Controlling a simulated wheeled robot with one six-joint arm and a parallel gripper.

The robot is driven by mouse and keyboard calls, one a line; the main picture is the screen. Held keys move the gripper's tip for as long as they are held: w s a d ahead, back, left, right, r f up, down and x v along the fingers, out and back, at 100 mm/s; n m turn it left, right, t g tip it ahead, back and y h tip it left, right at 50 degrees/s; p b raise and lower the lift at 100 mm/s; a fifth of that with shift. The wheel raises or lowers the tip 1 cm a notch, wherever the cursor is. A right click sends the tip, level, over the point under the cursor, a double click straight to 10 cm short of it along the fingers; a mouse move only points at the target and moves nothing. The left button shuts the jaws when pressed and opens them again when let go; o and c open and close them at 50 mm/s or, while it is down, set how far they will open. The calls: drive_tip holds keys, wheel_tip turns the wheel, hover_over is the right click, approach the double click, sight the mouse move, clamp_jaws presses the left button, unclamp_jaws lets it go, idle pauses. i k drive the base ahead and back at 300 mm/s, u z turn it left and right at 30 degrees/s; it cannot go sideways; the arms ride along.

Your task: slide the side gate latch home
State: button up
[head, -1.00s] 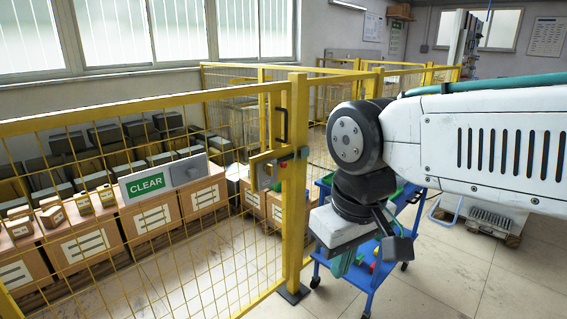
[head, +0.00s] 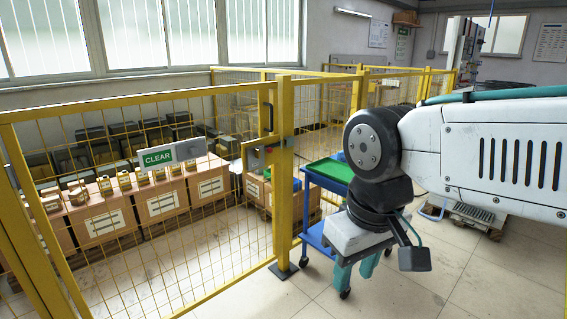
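The side gate (head: 130,102) is a yellow mesh panel that meets a yellow post (head: 284,190). The latch (head: 256,160), a grey box on a yellow plate, sits at the gate's edge beside the post. Whether its bolt reaches into the post cannot be told. A black pull handle (head: 268,118) is above it. My gripper (head: 357,271) hangs to the right of the post, lower than the latch and apart from it. Its two teal fingers point down with a gap between them, and nothing shows in it.
A green CLEAR sign (head: 157,158) with a grey plate (head: 190,149) is on the gate. Boxes (head: 170,202) stand behind the mesh. A blue trolley (head: 314,222) with a green tray (head: 331,170) is behind my gripper. Floor (head: 420,285) at the lower right is clear.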

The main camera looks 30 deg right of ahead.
sight(273, 148)
drive_tip(key=u, duration=0.5)
drive_tip(key=k, duration=0.15)
drive_tip(key=z, duration=1.55)
drive_tip(key=i, duration=1.4)
drive_tip(key=u, duration=0.65)
drive_tip(key=i, duration=0.3)
drive_tip(key=u, duration=0.3)
